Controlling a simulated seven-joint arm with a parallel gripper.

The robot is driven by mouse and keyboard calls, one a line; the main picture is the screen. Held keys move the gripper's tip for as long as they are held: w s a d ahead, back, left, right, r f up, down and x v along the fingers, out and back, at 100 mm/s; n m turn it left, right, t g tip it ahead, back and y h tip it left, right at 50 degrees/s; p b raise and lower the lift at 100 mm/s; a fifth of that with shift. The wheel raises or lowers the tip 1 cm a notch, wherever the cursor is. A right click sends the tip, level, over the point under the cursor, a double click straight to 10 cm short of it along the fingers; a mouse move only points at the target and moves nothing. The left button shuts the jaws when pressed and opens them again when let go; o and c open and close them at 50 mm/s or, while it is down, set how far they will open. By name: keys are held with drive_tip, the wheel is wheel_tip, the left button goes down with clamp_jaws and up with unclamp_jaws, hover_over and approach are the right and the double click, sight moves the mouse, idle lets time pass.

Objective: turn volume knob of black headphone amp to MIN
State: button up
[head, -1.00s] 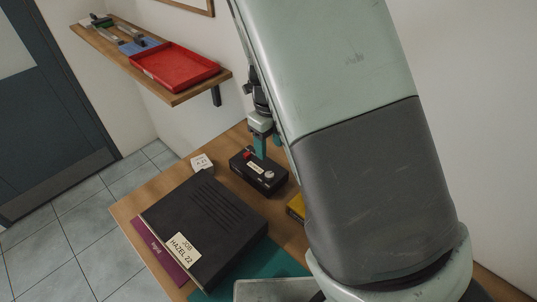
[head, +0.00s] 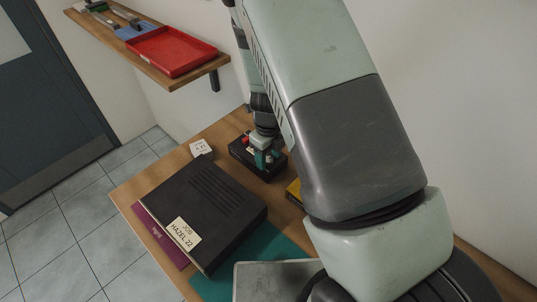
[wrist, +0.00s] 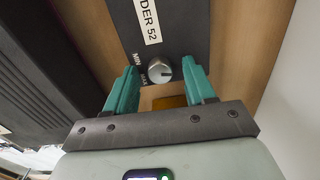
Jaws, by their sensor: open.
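The black headphone amp (head: 243,157) is a small black box on the wooden table, partly hidden by my gripper in the head view. In the wrist view the amp (wrist: 188,28) bears a white label ending "DER 52" and a silver volume knob (wrist: 159,70). MIN and MAX are printed to the left of the knob, MIN above MAX. I cannot tell clearly where the knob points. My gripper (wrist: 160,76) is open, with one teal finger on each side of the knob and gaps visible. In the head view my gripper (head: 266,159) is low over the amp.
A large black unit (head: 205,208) labelled HAZEL 22 lies left of the amp, over a purple book (head: 157,236) and beside a teal mat (head: 272,252). A small white block (head: 201,148) and a yellow item (head: 294,190) are near the amp. A shelf holds a red tray (head: 172,50).

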drive_tip(key=shift+c, duration=0.3)
clamp_jaws()
drive_tip(key=shift+n, duration=0.3)
